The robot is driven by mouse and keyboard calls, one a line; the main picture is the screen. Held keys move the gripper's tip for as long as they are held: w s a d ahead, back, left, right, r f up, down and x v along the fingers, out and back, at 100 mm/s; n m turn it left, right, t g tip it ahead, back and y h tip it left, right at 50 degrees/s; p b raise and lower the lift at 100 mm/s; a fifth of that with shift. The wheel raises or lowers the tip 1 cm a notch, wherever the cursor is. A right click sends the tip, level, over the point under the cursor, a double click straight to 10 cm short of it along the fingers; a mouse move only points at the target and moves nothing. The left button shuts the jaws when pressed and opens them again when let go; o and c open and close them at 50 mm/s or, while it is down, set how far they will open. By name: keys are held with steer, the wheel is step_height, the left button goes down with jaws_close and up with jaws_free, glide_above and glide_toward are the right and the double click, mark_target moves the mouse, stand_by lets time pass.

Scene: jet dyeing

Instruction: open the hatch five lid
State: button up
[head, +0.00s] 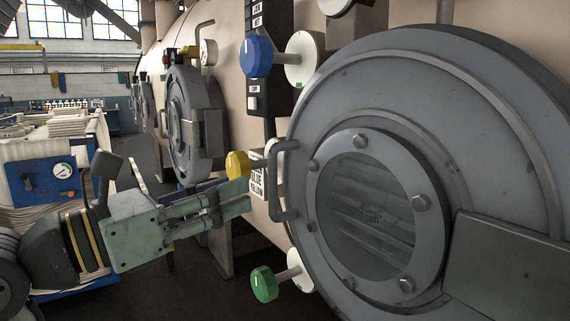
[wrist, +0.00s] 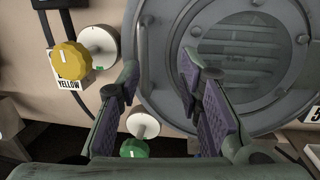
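A large round grey hatch lid (head: 345,110) with a bolted round window (head: 368,205) fills the right of the head view and appears shut. It also shows in the wrist view (wrist: 155,95), ahead of my gripper. No full number is readable on it. A grey bar handle (head: 281,180) stands on its left edge. My gripper (head: 248,196) is left of the handle, pointing towards it, with its two fingers apart and nothing seen between them. In the wrist view my gripper (wrist: 161,65) is open, its left finger over the lid's left edge. Contact with the handle cannot be made out.
A yellow knob (head: 238,164) is close behind my gripper. A blue knob (head: 257,57) is above and a green knob (head: 264,284) below, near the lid's left side. Another round hatch (head: 190,120) is farther left. A blue-panelled cart (head: 45,180) stands at left.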

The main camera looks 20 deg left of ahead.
mark_target(272, 182)
steer(key=shift+n+y, duration=0.4)
steer(key=shift+y, duration=0.4)
steer(key=p+x, duration=0.1)
steer(key=x, duration=0.2)
steer(key=a+f+p+x, duration=0.1)
steer(key=x, duration=0.3)
steer(key=p+x, duration=0.1)
steer(key=x, duration=0.2)
steer(key=shift+w+a+f, duration=0.1)
steer(key=shift+w+f, duration=0.1)
steer(key=shift+w, duration=0.6)
jaws_close()
